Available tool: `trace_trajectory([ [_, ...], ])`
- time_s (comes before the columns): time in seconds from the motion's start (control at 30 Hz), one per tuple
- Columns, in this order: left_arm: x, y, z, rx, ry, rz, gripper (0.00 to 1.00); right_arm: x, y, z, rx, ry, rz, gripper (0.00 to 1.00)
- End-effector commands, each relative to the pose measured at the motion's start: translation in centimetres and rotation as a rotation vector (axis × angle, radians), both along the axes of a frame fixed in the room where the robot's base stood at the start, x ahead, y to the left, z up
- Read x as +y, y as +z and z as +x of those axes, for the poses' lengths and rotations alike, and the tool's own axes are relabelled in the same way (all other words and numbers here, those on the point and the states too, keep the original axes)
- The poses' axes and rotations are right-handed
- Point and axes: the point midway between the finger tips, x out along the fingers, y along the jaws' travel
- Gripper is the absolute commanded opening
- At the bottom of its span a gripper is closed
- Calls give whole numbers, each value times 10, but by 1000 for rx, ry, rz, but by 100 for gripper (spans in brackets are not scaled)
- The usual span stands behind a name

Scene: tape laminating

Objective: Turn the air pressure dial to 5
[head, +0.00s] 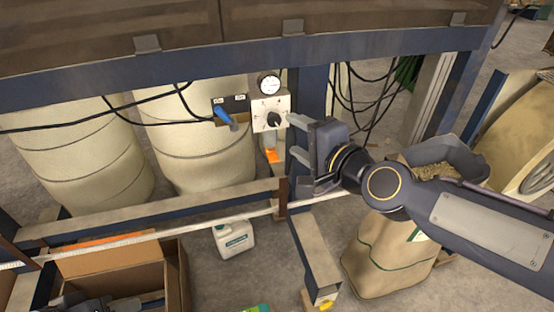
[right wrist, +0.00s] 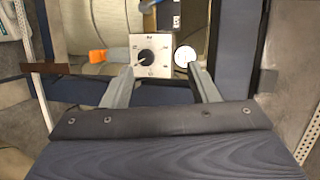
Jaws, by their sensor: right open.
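The air pressure dial (head: 273,119) is a black knob on a pale square plate (head: 260,108), fixed to the blue frame below a round white gauge (head: 269,83). In the right wrist view the knob (right wrist: 146,58) shows between my fingertips, farther off, with the gauge (right wrist: 184,56) to its right. The plate's numbers are too small to read. My right gripper (head: 293,136) is open and empty, just right of the plate in the head view, its two fingers pointing toward it. The fingers (right wrist: 163,70) appear apart from the knob.
A blue post (head: 311,92) and black cables (head: 368,100) stand close to the right. Large pale drums (head: 195,140) fill the space behind.

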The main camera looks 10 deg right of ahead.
Motion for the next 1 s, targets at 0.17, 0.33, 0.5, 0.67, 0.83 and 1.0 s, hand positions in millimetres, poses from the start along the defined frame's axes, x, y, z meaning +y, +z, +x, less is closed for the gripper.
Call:
trace_trajectory([
  [0.17, 0, -84, 0, 0, 0, 0, 36, 9, -54, 39, -50, -195, 325, 54],
  [0.33, 0, -112, 0, 0, 0, 0, 36, 10, -69, 54, -88, -316, 512, 54],
  [0.5, 0, -116, 0, -1, 0, 0, 36, 8, -70, 61, -104, -357, 571, 54],
  [0.67, 0, -121, 0, -1, 0, 0, 36, 9, -70, 82, -104, -360, 569, 54],
  [0.83, 0, -127, 0, -1, 0, 0, 36, 10, -70, 110, -104, -359, 568, 54],
  [1.0, 0, -131, 0, 0, 0, 0, 36, 11, -68, 129, -104, -358, 568, 54],
])
